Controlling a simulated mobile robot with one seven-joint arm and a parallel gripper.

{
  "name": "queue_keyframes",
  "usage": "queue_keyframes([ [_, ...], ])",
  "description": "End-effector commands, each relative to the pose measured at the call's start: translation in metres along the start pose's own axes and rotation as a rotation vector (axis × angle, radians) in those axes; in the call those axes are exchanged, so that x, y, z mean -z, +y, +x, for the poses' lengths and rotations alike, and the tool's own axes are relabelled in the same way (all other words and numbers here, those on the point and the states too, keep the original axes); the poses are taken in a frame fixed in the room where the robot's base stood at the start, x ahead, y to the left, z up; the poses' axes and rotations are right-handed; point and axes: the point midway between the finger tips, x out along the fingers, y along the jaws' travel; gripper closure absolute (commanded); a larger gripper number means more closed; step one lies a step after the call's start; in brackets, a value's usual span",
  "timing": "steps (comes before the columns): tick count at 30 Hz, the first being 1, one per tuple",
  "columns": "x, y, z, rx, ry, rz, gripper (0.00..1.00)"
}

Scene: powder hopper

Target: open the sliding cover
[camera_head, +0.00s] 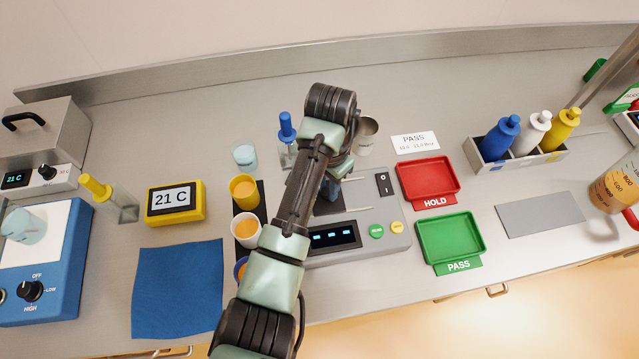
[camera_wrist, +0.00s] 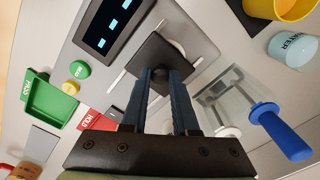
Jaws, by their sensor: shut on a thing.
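The sliding cover is a dark square plate (camera_wrist: 150,48) on top of the grey hopper machine (camera_head: 378,248), between two pale rails. In the wrist view my gripper (camera_wrist: 169,76) reaches down onto the plate, with its two dark blue fingers close together over its middle. They are shut on the cover's grip, which is mostly hidden between them. In the head view my arm hides most of the cover and the fingertips. The machine's display (camera_head: 332,237) shows lit blue digits, with a green button (camera_head: 376,231) and a yellow button (camera_head: 397,227) beside it.
Right of the machine lie a red HOLD tray (camera_head: 428,178) and a green PASS tray (camera_head: 450,238). A clear holder with a blue-handled tool (camera_wrist: 285,130) stands close to my gripper. Cups with orange contents (camera_head: 244,190) stand to the left. A metal cup (camera_head: 367,133) is behind.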

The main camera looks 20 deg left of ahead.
Motion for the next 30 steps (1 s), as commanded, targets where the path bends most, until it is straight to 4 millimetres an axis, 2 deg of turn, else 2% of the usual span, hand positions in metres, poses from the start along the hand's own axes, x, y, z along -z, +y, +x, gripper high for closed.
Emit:
queue_keyframes([
  [3, 0.021, 0.014, -0.003, 0.002, 0.003, 0.006, 1.0],
  [9, 0.042, 0.029, -0.002, 0.003, 0.003, 0.002, 1.0],
  [20, 0.045, 0.031, -0.002, 0.003, 0.004, -0.001, 1.0],
  [21, 0.045, 0.031, -0.002, 0.003, 0.004, -0.001, 0.65],
  [24, 0.045, 0.032, -0.002, 0.003, 0.004, -0.001, 0.47],
  [25, 0.045, 0.032, -0.002, 0.003, 0.004, -0.001, 0.42],
  [30, 0.045, 0.032, -0.001, 0.002, 0.002, 0.0, 0.42],
])
